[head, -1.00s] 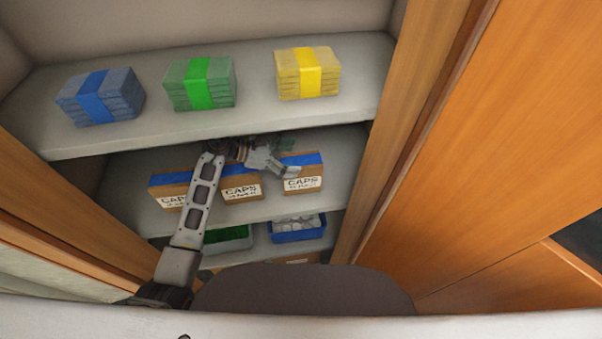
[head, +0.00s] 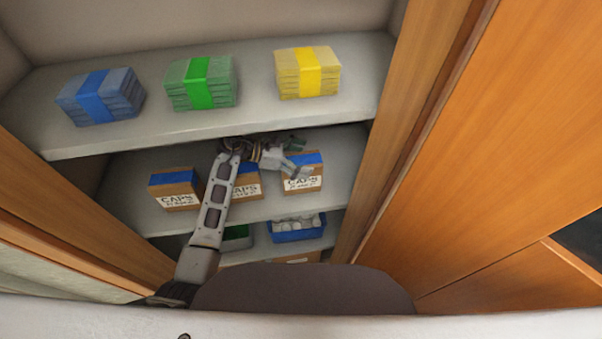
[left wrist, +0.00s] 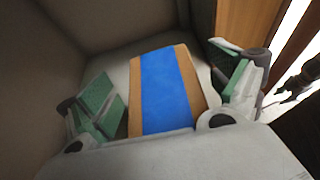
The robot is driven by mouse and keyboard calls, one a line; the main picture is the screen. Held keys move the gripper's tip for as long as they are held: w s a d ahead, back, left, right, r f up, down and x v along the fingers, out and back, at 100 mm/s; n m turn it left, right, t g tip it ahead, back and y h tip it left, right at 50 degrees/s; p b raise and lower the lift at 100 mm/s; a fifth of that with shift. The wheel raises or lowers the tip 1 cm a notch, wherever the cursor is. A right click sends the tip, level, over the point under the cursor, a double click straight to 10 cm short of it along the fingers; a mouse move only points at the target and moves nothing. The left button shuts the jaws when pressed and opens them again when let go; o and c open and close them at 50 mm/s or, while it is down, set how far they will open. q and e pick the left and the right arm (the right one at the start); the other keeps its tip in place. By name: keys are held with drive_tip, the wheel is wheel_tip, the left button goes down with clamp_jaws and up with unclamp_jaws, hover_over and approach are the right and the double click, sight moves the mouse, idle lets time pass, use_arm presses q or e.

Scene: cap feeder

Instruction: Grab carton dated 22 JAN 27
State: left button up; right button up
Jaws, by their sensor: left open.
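Three brown CAPS cartons with blue tape stand on the middle shelf in the head view: a left one (head: 176,192), a middle one (head: 247,188) partly behind my left arm, and a right one (head: 302,182). Each has a white label; the line under CAPS is too small to read. My left gripper (head: 290,158) is open at the right carton, covering part of its top left. In the left wrist view, a carton (left wrist: 165,90) with a broad blue stripe lies between the open fingers of my left gripper (left wrist: 168,92). A gap shows at the left finger; contact at the right is unclear. My right gripper is out of view.
The upper shelf (head: 150,135) holds blue (head: 100,97), green (head: 201,83) and yellow (head: 307,73) banded stacks, above my left gripper. Below are a blue bin (head: 297,230) with pale items and a green bin (head: 237,240). Wooden panels (head: 410,120) flank the shelves.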

use_arm(q)
drive_tip(key=c, duration=1.7)
drive_tip(key=shift+r, duration=0.1)
drive_tip(key=shift+c, duration=0.2)
